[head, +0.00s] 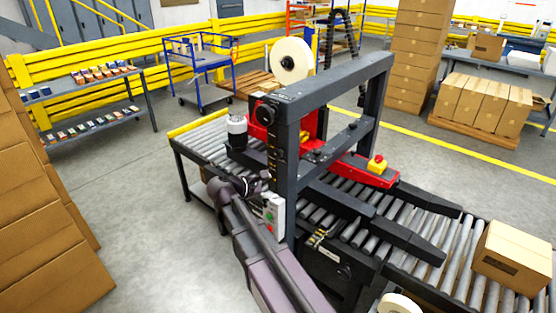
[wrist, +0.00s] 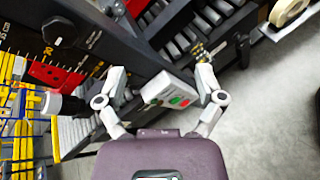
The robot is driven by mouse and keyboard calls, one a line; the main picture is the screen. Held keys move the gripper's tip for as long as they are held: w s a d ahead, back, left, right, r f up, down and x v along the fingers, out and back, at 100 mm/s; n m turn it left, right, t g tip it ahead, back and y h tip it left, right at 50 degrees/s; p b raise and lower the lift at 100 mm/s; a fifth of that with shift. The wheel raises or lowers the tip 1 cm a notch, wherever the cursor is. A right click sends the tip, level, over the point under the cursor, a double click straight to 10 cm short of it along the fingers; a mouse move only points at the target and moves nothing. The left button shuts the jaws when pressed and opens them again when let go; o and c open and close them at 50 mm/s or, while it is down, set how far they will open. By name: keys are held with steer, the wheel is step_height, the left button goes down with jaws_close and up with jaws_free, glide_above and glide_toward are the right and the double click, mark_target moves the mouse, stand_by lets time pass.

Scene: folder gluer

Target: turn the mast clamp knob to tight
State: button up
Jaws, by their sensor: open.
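The mast clamp knob is a black lobed knob (head: 266,111) on the side of the dark mast post in the head view. It also shows at the upper left of the wrist view (wrist: 60,31), beside a red plate with a scale (wrist: 56,74). My gripper (wrist: 162,76) is open, with its two grey fingers apart and nothing held between them. In the head view my gripper (head: 262,184) is below the knob, near the control box, and apart from the knob. The knob's tightness cannot be told.
A control box with green and red buttons (head: 273,214) is on the post close to my gripper. A black-and-white cylinder (head: 237,131) sticks out left of the knob. The roller conveyor (head: 205,137) runs behind. A carton (head: 513,255) stands at the right.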

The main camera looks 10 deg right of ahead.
mark_target(276, 154)
steer(key=w+a+r+n+t+h+b, duration=0.2)
steer(key=w+a+r+n+t+h, duration=0.1)
steer(key=w+a+r+n, duration=0.1)
steer(key=w+a+n, duration=0.1)
steer(key=a+n, duration=0.1)
steer(key=shift+a+r+t, duration=0.3)
steer(key=shift+t, duration=0.1)
steer(key=shift+x, duration=6.95)
steer(key=shift+s+r, duration=0.1)
steer(key=c, duration=1.1)
